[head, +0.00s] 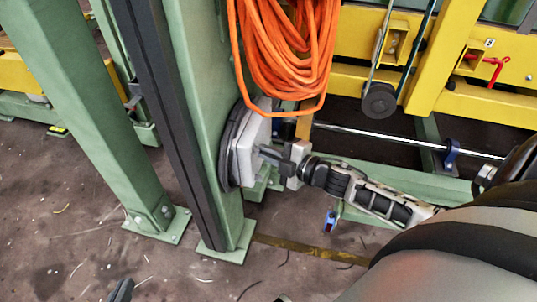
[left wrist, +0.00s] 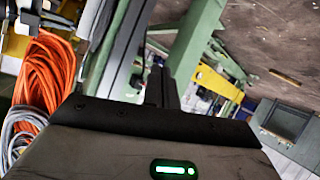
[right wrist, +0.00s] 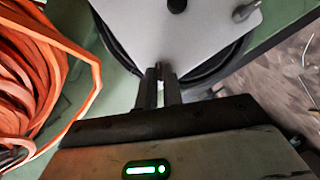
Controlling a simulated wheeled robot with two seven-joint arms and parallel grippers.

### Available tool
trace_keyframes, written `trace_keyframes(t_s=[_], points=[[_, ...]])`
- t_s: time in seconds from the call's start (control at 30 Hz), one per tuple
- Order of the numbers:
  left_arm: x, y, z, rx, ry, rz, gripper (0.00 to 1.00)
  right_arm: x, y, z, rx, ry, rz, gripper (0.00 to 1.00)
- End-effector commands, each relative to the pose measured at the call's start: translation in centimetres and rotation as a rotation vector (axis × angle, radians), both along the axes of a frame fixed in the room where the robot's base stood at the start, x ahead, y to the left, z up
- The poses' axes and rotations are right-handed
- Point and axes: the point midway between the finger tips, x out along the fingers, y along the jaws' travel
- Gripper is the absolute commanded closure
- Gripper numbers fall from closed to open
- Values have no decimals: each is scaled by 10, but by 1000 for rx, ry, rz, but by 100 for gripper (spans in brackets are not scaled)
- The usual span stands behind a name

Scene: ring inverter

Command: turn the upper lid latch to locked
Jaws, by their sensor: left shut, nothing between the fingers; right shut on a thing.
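A pale grey box lid (head: 256,132) with a dark rim is mounted on the green post. My right gripper (head: 270,154) reaches it from the right. In the right wrist view, the lid (right wrist: 150,35) fills the top, with a black knob (right wrist: 177,5) and a small round fitting (right wrist: 243,13). There my right fingers (right wrist: 162,80) are shut on a small part at the lid's edge, probably a latch; they hide most of it, so its angle cannot be told. My left gripper (left wrist: 163,85) is shut and empty, away from the lid; its dark tip (head: 121,291) shows low in the head view.
A coil of orange cable (head: 285,45) hangs just above and beside the lid. Green posts (head: 105,110), a yellow frame (head: 440,60) and a metal rod (head: 395,137) stand around it. The floor (head: 70,240) at lower left is mostly open.

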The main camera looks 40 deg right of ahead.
Motion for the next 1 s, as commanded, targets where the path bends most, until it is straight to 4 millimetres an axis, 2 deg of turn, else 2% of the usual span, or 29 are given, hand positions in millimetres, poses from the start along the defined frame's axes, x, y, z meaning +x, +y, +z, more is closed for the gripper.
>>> trace_keyframes(t_s=[0.07,0.5,0.77,1.0], points=[[0,-1,0,-9,-29,-4,100,-1,2,-5,-49,-47,0,100],[-7,-11,20,-92,-145,-21,100,-1,2,-6,-272,-233,4,100],[-7,-14,20,-132,-141,-19,100,-1,2,-5,-321,-276,6,100],[-2,-14,30,-145,-165,-17,100,-1,3,-4,-331,-283,7,100]])
